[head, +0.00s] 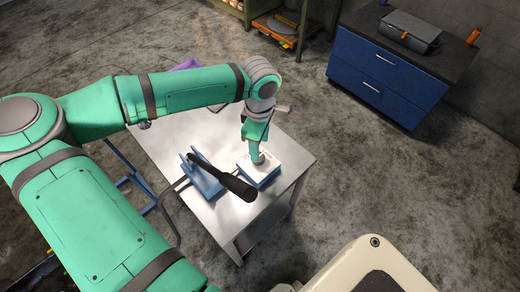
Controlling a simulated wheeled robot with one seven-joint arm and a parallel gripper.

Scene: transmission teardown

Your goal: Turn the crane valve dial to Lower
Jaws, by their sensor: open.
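The crane valve box (275,170), with a pale top and blue sides, sits on the metal table in the head view. A small grey dial (259,160) is on its top, largely hidden by my gripper. My gripper (256,157) points down over the box with its fingertips at the dial. It is open; I cannot tell whether the fingers touch the dial. The dial's pointer and any markings are too small or covered to read.
A blue bracket with a long black-handled lever (238,187) stands just left of the box, close to my gripper. The metal table (222,220) is bare at its front. A blue drawer cabinet (380,75) with a dark case (408,30) stands at the upper right.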

